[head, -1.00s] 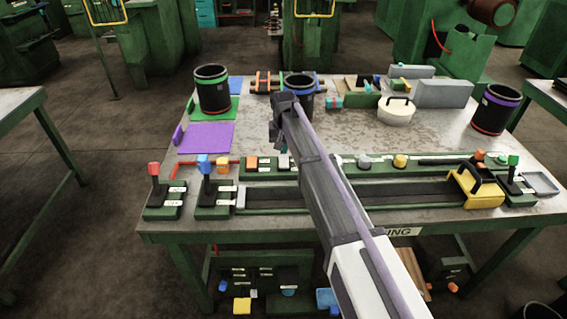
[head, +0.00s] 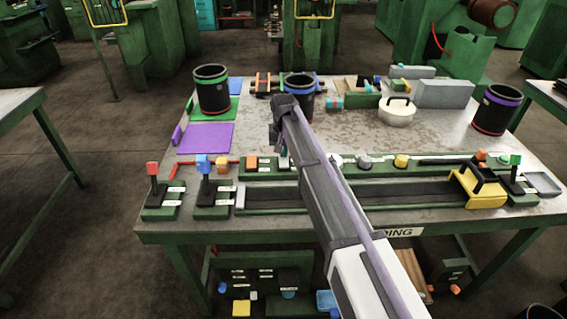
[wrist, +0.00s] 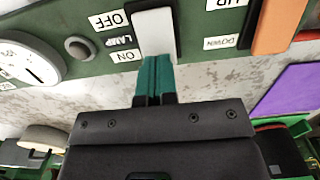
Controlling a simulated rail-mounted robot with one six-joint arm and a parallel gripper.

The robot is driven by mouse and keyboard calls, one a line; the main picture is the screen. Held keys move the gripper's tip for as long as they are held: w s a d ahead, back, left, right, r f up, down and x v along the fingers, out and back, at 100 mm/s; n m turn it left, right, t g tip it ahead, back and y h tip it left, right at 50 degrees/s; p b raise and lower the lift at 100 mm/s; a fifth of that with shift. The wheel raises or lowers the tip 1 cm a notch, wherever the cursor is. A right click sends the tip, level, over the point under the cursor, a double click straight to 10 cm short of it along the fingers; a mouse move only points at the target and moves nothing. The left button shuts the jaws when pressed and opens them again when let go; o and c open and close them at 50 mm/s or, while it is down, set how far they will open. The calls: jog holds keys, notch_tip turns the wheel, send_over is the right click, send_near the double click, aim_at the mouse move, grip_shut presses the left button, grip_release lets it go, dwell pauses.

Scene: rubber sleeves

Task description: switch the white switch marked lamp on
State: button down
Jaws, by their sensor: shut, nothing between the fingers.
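The white switch (wrist: 154,30) marked LAMP sits on a green panel at the top of the wrist view. Its OFF label (wrist: 109,19) is at the upper end and its ON label (wrist: 125,55) at the lower end. My gripper (wrist: 155,62) is shut and empty. Its teal fingertips are at the switch's lower end, beside the ON label, and seem to touch it. They hide part of that end, and I cannot tell which way the switch is tipped. In the head view my gripper (head: 283,152) is down at the panel and largely covers the switch.
An orange switch (wrist: 274,24) marked UP and DOWN is to the right in the wrist view. A dark round knob (wrist: 79,47) and a white dial (wrist: 25,62) are to the left. Levers (head: 153,178) stand at the table's front left. A dark bin (head: 301,98) stands behind my gripper.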

jog(key=shift+f+b, duration=0.3)
jog(key=shift+f, duration=0.05)
notch_tip(320, 180, up, 7)
jog(key=p, duration=0.7)
jog(key=shift+r, duration=0.1)
